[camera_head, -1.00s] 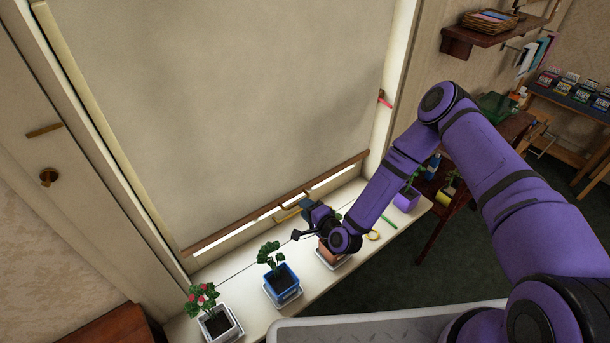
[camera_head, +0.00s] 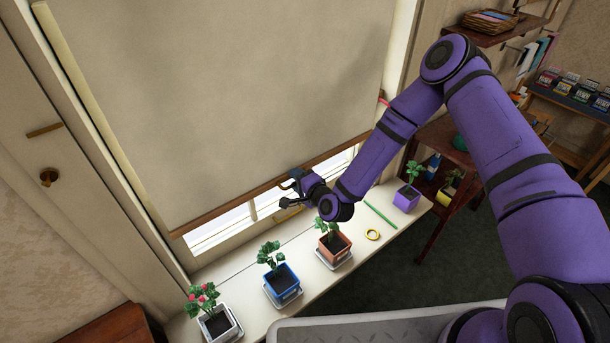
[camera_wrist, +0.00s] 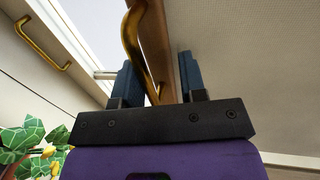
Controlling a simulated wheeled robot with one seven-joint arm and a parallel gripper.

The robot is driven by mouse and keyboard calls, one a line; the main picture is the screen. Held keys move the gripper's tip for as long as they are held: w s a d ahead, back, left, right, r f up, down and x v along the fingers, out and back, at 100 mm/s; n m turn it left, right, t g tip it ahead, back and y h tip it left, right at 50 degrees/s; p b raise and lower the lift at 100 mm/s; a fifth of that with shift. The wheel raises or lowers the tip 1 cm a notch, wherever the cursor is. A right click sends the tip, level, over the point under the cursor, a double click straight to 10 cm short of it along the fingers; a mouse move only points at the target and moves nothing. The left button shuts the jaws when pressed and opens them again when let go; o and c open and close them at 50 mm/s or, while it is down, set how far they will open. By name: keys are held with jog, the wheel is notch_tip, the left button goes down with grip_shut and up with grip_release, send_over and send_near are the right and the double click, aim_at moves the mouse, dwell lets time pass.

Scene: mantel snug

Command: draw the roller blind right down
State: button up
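The roller blind (camera_head: 250,100) is a beige sheet covering most of the window, with a wooden bottom bar (camera_head: 205,217) along its lower edge. A strip of bright glass shows below the bar. My gripper (camera_head: 287,189) is at the bar's middle, above the sill. In the wrist view, its two blue fingers (camera_wrist: 158,82) are spread apart. A curved brass handle (camera_wrist: 133,38) by the wooden bar runs down between them, nearer the left finger; I cannot tell whether it touches. Another brass handle (camera_wrist: 38,45) is on the pale window frame at the left.
The white sill (camera_head: 340,272) holds several potted plants, including one in a blue pot (camera_head: 282,279) and one in a terracotta pot (camera_head: 333,250) below my gripper. A yellow ring (camera_head: 372,234) and green stick (camera_head: 380,215) lie there. A wooden shelf unit (camera_head: 440,190) stands right.

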notch_tip(320, 180, up, 5)
jog(key=shift+f, duration=0.15)
jog(key=shift+v, duration=2)
jog(key=shift+s+f, duration=0.15)
jog(key=shift+f, duration=0.1)
send_near(289, 166)
jog(key=x, duration=0.5)
jog(key=shift+w+a, duration=0.1)
jog(key=shift+w, duration=0.2)
grip_shut()
